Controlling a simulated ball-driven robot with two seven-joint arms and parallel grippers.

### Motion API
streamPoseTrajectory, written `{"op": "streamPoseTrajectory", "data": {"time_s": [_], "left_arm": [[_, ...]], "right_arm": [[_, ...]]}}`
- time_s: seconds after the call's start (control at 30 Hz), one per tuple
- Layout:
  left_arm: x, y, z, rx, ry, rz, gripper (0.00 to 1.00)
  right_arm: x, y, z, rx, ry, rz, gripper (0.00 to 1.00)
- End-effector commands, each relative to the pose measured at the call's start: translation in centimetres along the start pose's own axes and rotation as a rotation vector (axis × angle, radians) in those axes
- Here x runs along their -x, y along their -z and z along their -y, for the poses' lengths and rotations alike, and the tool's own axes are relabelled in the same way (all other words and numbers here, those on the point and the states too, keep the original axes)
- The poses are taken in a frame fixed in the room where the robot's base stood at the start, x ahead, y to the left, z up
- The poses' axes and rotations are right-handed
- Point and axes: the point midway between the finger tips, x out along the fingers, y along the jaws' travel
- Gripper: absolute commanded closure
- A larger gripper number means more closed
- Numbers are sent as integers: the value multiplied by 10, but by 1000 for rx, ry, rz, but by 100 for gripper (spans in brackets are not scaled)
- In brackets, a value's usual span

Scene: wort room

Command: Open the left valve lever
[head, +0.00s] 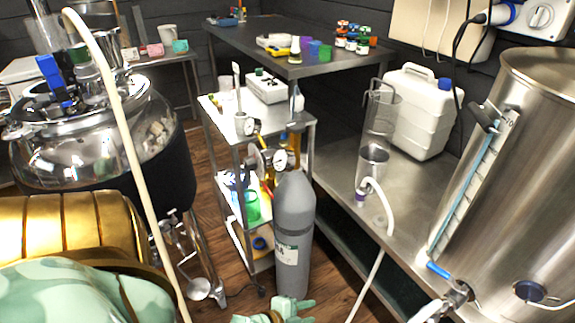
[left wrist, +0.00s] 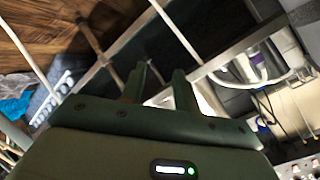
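A valve (head: 458,292) with a blue lever (head: 438,270) sits low on the steel kettle (head: 540,110) at the right of the head view. The lever points to the left and slightly up. My left gripper (head: 290,305) shows at the bottom edge of the head view, well to the left of the lever and not touching it. In the left wrist view, its two fingers (left wrist: 159,80) stand apart with nothing between them. I cannot make out the lever in the left wrist view. My right gripper is in neither view.
A grey gas cylinder (head: 293,220) stands close beyond my left gripper, beside a white trolley (head: 216,118). A steel bench (head: 405,180) holds a white jug (head: 418,112) and a clear cylinder (head: 378,125). A pale hose (head: 372,270) hangs between gripper and kettle.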

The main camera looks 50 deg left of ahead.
Motion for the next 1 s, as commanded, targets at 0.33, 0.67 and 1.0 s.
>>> {"op": "streamPoseTrajectory", "data": {"time_s": [0.33, 0.67, 1.0], "left_arm": [[7, -15, -18, 61, -40, 57, 69], [7, -15, -18, 61, -40, 58, 97], [20, -40, -52, 132, -105, 148, 100]], "right_arm": [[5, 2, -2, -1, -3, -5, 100], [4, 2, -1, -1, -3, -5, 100], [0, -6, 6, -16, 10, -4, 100]]}}
